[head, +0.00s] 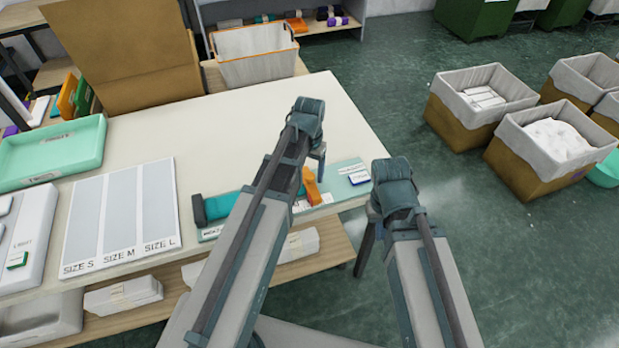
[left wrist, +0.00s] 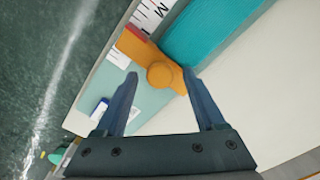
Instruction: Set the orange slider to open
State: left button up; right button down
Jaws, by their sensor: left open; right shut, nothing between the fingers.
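The orange slider (head: 311,187) sits on a pale green board (head: 335,193) near the front right edge of the table. In the left wrist view the slider (left wrist: 133,45) shows a round knob and a flat arm lying by a white marked strip (left wrist: 145,17). A teal bar (left wrist: 205,35) runs up to it; it also shows in the head view (head: 222,204). My left gripper (left wrist: 160,76) is open, its fingertips either side of the knob; I cannot tell if they touch it. My right gripper (head: 368,240) is shut and empty, off the table's right edge.
A size chart (head: 120,215), a mint tray (head: 50,155) and a cardboard box (head: 125,60) occupy the left and back. The middle of the table is clear. Lined bins (head: 480,95) stand right.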

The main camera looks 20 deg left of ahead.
pick_arm(q)
grip_shut()
dwell(0.4)
dwell(1.1)
